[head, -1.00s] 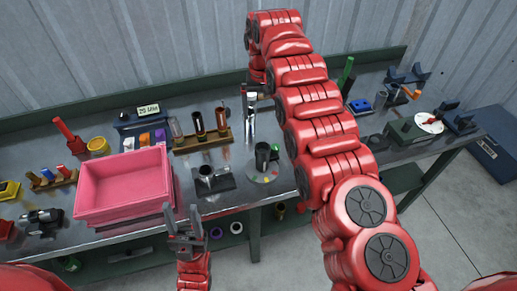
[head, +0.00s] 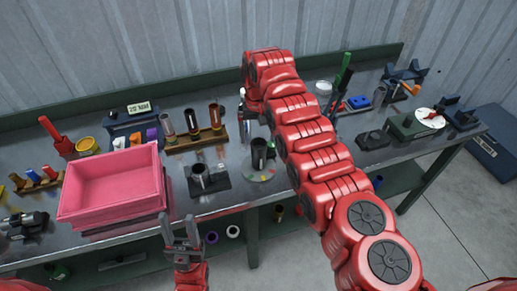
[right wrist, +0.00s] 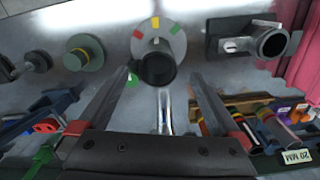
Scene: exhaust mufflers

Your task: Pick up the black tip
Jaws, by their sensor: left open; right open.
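The black tip (head: 259,152) is a dark, open-topped cylinder. It stands on a round silver plate (head: 262,176) with coloured marks near the bench's front edge. In the right wrist view the tip (right wrist: 157,70) appears between the spread fingers of my right gripper (right wrist: 162,76), which is open; I see no contact. In the head view my right arm mostly hides that gripper. My left gripper (head: 181,222) is open and empty, in front of the bench edge below the pink tray.
The pink tray (head: 112,218) stands to the left. A metal pipe piece on a dark base (head: 208,185) sits between it and the round plate. A wooden rack (head: 197,143) with several tubes is behind. Tools and fixtures crowd the bench's right side.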

